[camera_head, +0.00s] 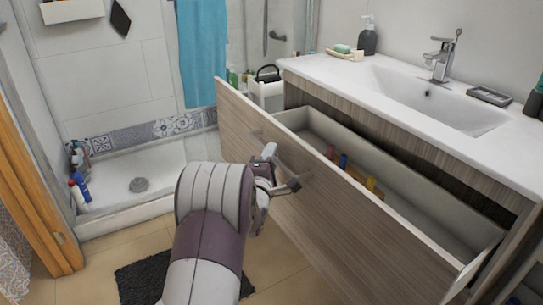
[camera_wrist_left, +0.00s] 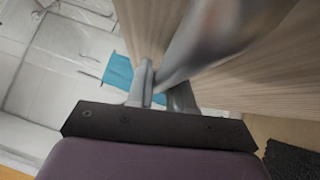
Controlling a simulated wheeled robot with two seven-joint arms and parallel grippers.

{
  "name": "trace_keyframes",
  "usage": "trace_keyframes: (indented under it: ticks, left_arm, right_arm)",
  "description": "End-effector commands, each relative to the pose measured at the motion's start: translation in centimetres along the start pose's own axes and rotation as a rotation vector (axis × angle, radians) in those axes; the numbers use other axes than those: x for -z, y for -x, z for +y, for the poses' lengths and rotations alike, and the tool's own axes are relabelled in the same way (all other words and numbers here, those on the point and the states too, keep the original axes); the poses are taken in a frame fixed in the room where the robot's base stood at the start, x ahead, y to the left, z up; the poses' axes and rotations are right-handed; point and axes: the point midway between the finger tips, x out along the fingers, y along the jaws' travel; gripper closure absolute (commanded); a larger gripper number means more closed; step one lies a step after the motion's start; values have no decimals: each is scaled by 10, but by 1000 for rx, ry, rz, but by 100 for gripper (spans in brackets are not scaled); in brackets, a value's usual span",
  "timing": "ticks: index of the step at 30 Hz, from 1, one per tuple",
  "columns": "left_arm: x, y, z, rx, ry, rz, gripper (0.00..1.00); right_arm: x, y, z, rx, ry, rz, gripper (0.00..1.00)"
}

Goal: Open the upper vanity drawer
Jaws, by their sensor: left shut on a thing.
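The upper vanity drawer (camera_head: 330,195) has a wood-grain front and is pulled well out from under the white sink top. Its pale interior shows, with a few small coloured items (camera_head: 345,163) inside. My left gripper (camera_head: 280,180) is at the left part of the drawer front, shut on the drawer's handle, which is mostly hidden by the fingers. In the left wrist view the gripper (camera_wrist_left: 165,95) is close against the wood-grain front (camera_wrist_left: 255,75), and a blurred grey bar crosses between the fingers. My right gripper is in neither view.
The white washbasin (camera_head: 430,95) with a tap (camera_head: 440,60) is above the drawer. A shower tray (camera_head: 140,180) with bottles (camera_head: 78,180) is at the left. A dark mat (camera_head: 150,278) lies on the floor beside my arm. A blue towel (camera_head: 202,50) hangs behind.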

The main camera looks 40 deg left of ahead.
Motion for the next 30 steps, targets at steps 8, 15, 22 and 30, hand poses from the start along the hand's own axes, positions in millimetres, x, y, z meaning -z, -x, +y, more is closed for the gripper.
trace_keyframes:
  ticks: [8,15,22,30]
  left_arm:
    - [0,0,-2,4,0,-1,60]
    - [0,3,0,2,0,0,60]
    - [0,42,1,5,0,1,60]
    - [0,106,0,6,0,2,60]
  right_arm:
    - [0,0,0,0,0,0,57]
    - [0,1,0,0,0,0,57]
    - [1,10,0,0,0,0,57]
    - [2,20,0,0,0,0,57]
